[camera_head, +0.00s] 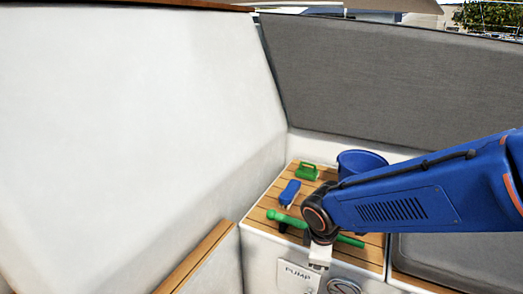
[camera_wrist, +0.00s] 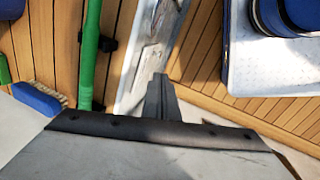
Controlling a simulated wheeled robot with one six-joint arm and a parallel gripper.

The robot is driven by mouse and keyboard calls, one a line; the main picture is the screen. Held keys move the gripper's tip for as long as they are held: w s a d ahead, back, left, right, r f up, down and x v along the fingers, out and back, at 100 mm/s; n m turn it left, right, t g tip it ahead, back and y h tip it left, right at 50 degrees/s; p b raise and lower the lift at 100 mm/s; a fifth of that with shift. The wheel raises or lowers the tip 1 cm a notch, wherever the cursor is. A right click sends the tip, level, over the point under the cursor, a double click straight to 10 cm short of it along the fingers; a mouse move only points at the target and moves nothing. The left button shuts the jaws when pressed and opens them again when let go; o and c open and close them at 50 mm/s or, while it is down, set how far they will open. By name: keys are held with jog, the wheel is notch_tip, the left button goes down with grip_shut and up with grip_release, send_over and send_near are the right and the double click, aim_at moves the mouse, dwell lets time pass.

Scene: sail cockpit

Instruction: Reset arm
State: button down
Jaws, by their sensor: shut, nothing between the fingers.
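My gripper (camera_wrist: 162,92) is shut and empty, its fingertips together in the middle of the wrist view. In the head view my blue arm reaches in from the right, and its wrist hangs over the front of a slatted wooden seat (camera_head: 262,215). A long green handle (camera_head: 288,218) lies on the slats and passes behind my wrist. The green handle also shows left of my fingers in the wrist view (camera_wrist: 91,50), apart from them.
A blue brush (camera_head: 290,193), a green scrubber (camera_head: 308,171) and a blue bucket (camera_head: 360,161) stand on the slats behind my wrist. A panel marked PUMP (camera_head: 297,275) is below the front edge. A tall white wall (camera_head: 130,130) rises at left, a grey backrest (camera_head: 390,80) behind.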

jog(key=s+d+r+m+t+y, duration=0.1)
jog(key=s+d+r+m+t, duration=0.1)
jog(key=s+d+r+m, duration=0.9)
jog(key=d+r+m, duration=0.1)
jog(key=d+m, duration=0.1)
jog(key=m, duration=0.1)
jog(key=shift+s+r+m, duration=0.2)
jog(key=shift+s+m, duration=0.15)
jog(key=shift+m, duration=0.05)
jog(key=shift+d, duration=0.1)
